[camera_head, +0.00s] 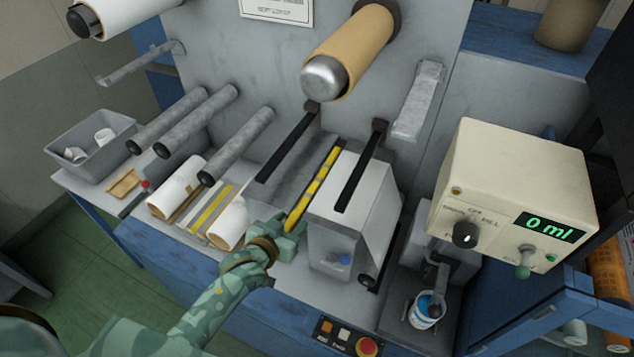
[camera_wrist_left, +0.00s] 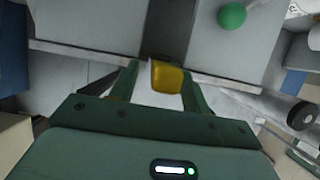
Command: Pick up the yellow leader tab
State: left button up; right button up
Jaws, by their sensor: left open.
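The yellow leader tab (camera_wrist_left: 167,77) shows in the left wrist view as a small, rounded yellow piece at the end of a dark strip. It lies between the two fingers of my left gripper (camera_wrist_left: 158,88), which are open with gaps beside it. In the head view my left gripper (camera_head: 288,232) is at the front edge of the machine bed, left of the grey-white box. The tab cannot be made out there; the gripper seems to cover it. My right gripper is not in view.
A yellow-and-black striped bar (camera_head: 313,188) runs just beyond my left gripper. The grey-white box (camera_head: 345,225) stands close on its right. White rolls (camera_head: 232,222) lie on its left. A control box reading 0 ml (camera_head: 512,195) stands at the right.

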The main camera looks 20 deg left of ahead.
pick_arm(q)
grip_shut()
jog(key=shift+r, duration=0.15)
